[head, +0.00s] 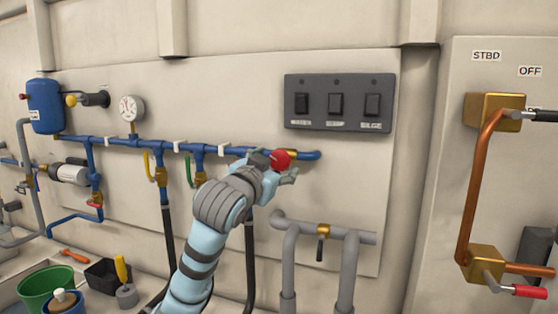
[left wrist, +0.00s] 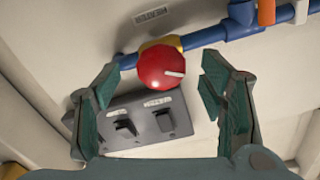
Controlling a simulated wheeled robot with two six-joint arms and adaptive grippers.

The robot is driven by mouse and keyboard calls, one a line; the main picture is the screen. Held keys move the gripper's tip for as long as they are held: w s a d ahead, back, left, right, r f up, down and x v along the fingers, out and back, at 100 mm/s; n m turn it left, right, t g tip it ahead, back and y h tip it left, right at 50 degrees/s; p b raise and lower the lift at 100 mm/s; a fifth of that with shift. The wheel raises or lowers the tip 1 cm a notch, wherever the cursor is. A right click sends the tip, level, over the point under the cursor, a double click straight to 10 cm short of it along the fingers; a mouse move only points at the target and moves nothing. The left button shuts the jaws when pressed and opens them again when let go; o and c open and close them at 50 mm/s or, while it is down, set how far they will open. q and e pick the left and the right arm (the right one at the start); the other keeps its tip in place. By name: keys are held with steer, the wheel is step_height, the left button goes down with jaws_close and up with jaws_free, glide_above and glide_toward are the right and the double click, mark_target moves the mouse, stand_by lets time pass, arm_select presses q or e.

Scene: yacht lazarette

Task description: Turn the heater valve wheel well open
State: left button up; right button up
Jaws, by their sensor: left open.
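The heater valve wheel is a round red knob (head: 281,159) with a white mark, on a brass body near the right end of the blue pipe (head: 310,155). In the left wrist view the red knob (left wrist: 163,67) sits between the open fingers, with clear space on both sides. My left gripper (head: 276,168) is open around or just in front of the knob; no finger is seen touching it. In the left wrist view both fingers of the left gripper (left wrist: 160,100) show. The knob's label is too blurred to read. My right gripper is not in view.
A dark switch panel (head: 338,103) with three switches is above right of the knob. Grey pipes with a brass valve (head: 323,231) run below. A blue tank (head: 44,106) and a gauge (head: 132,108) are at left. A green bucket (head: 45,285) stands low at left.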

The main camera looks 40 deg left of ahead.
mark_target(278, 163)
arm_select(q)
steer(key=x, duration=0.3)
steer(key=shift+w, duration=0.2)
steer(key=shift+s+a, duration=0.1)
steer(key=shift+s, duration=0.05)
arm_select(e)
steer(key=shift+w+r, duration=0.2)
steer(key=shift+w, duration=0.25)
arm_select(q)
steer(key=c, duration=1.2)
steer(key=shift+n, duration=0.3)
